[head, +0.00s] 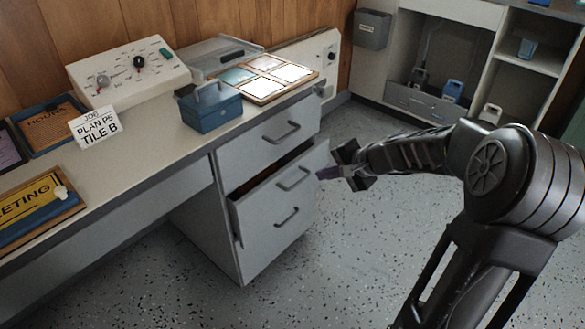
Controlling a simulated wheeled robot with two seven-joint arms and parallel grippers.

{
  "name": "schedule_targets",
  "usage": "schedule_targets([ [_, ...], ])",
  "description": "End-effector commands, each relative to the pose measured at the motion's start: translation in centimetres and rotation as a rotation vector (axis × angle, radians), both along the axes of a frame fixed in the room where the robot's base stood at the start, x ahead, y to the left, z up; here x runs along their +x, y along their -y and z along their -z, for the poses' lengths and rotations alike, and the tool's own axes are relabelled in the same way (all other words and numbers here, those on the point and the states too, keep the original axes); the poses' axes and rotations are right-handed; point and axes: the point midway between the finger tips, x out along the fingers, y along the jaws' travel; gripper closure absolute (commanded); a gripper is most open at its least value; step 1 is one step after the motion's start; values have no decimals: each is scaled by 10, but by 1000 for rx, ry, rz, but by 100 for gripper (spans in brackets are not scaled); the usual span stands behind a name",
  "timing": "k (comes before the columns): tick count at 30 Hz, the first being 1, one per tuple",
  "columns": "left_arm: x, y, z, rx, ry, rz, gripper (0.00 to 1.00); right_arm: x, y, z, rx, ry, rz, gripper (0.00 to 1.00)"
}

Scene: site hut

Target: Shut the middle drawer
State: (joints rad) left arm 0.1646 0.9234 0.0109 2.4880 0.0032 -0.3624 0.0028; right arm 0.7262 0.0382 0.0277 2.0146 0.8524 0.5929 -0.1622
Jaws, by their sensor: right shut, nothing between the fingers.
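The middle drawer (262,202) of the grey desk pedestal stands partly pulled out, with a dark gap along its top edge. Its bar handle (293,178) is on the front. My right gripper (328,172) is shut and empty, just to the right of the drawer front, near its right edge. I cannot tell whether it touches the drawer. My left gripper is out of view.
The top drawer (262,142) looks shut. A lower handle (287,217) shows below the middle one. On the desktop (150,150) stand a blue box (211,108), a control box (128,72) and a tile tray (268,78). The speckled floor (345,265) is clear.

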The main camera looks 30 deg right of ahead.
Motion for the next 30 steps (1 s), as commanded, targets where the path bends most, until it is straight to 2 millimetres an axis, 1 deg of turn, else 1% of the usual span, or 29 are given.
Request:
schedule_targets([
  [11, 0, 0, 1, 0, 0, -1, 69, 0, -1, 1, 1, 1, -9, 100],
  [17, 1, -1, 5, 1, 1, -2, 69, 9, -4, 11, 2, -1, -10, 100],
  [23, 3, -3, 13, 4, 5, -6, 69, 30, -11, 33, 3, -1, -11, 100],
  [30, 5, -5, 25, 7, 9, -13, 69, 65, -22, 66, 3, -1, -11, 100],
])
